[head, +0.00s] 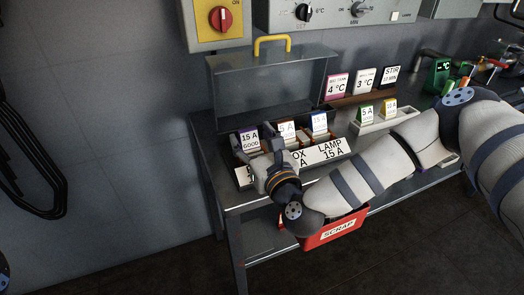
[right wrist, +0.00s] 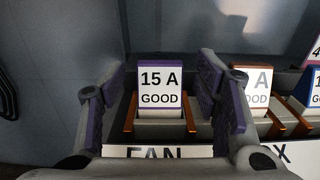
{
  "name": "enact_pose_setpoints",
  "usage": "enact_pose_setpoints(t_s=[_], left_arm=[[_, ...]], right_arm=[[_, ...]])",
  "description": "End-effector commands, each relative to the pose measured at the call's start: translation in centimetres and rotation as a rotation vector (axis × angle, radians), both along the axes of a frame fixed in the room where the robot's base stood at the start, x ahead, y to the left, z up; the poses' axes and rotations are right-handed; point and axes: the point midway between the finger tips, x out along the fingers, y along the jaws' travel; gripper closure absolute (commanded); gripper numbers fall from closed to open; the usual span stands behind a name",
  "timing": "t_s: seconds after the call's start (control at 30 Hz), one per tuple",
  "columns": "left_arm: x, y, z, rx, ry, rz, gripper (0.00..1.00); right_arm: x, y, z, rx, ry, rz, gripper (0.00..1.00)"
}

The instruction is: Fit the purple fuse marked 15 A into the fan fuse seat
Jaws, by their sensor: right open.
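The purple-topped fuse marked 15 A GOOD (head: 249,139) stands upright at the left end of the row in the open box. In the right wrist view the fuse (right wrist: 161,92) stands between the brown clips of the fan fuse seat (right wrist: 129,113), behind the label FAN (right wrist: 150,152). How deep it sits I cannot tell. My right gripper (head: 264,154) is open, one finger on each side of the fuse. In the right wrist view its fingers (right wrist: 162,78) show gaps to the fuse. My left gripper is not in view.
A brown-topped fuse (head: 287,130) and a blue-topped 15 A fuse (head: 319,122) stand to the right in the row. Green (head: 367,113) and yellow (head: 389,107) fuses stand on a white holder. The raised lid (head: 265,85) is behind. A red SCRAP bin (head: 337,232) hangs below.

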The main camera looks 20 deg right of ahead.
Motion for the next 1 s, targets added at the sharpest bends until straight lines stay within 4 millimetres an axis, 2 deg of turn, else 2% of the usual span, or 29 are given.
enact_pose_setpoints(t_s=[0.2, 0.3, 0.4, 0.53, 0.9, 0.97, 1.0], left_arm=[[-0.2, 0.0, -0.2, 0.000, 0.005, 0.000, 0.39], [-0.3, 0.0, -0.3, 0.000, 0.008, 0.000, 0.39], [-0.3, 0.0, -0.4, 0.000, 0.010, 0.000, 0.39], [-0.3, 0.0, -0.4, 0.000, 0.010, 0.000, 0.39], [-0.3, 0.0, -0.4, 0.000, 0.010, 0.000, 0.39], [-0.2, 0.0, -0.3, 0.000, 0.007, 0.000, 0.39], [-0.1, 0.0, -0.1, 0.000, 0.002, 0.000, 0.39]], right_arm=[[-5.7, -0.2, -0.3, 0.003, 0.007, 0.000, 0.43], [-7.8, -0.3, -0.3, 0.002, 0.006, 0.001, 0.43], [-9.0, -0.3, -0.2, 0.001, 0.004, -0.001, 0.43], [-9.6, -0.4, -0.1, 0.000, 0.001, -0.001, 0.43], [-9.6, -0.3, -0.1, -0.002, 0.001, 0.000, 0.43], [-9.9, 0.2, -0.5, -0.032, 0.020, 0.020, 0.43], [-10.4, 1.1, -1.4, -0.089, 0.052, 0.054, 0.43]])
